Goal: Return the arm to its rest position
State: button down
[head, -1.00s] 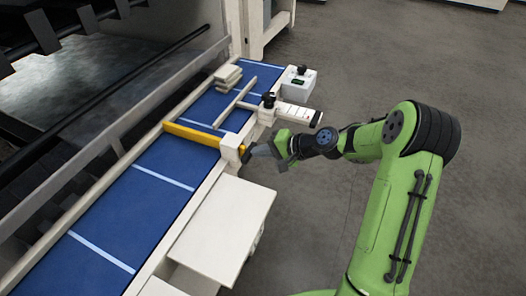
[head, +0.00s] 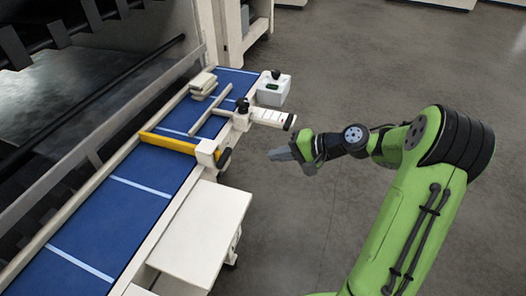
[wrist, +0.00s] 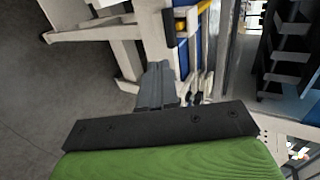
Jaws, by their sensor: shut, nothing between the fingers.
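My green arm reaches in from the right of the head view. My gripper (head: 272,155) is shut and empty, with its grey fingers pointing left. It hangs over open floor to the right of the blue conveyor, apart from the machine. In the wrist view, my gripper (wrist: 158,68) shows its closed grey fingers in front of the machine's pale frame.
The blue conveyor (head: 122,219) runs along the left with a yellow bar (head: 167,143) across it. A white side table (head: 200,232) juts out beside it. A white box (head: 273,89) and a pale lever with a black tip (head: 272,118) stand farther back. The grey floor (head: 380,60) is clear.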

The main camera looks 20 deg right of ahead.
jog(key=s+a+r+n+g+h, duration=0.3)
jog(key=s+a+r+n+h, duration=0.25)
jog(key=s, duration=0.45)
jog(key=s+d+r+n+t+h, duration=0.1)
jog(key=s+r+h, duration=0.2)
jog(key=s, duration=1.2)
jog(key=shift+s+n+t+h, duration=0.3)
jog(key=shift+s+n+h, duration=0.05)
jog(key=shift+h, duration=0.3)
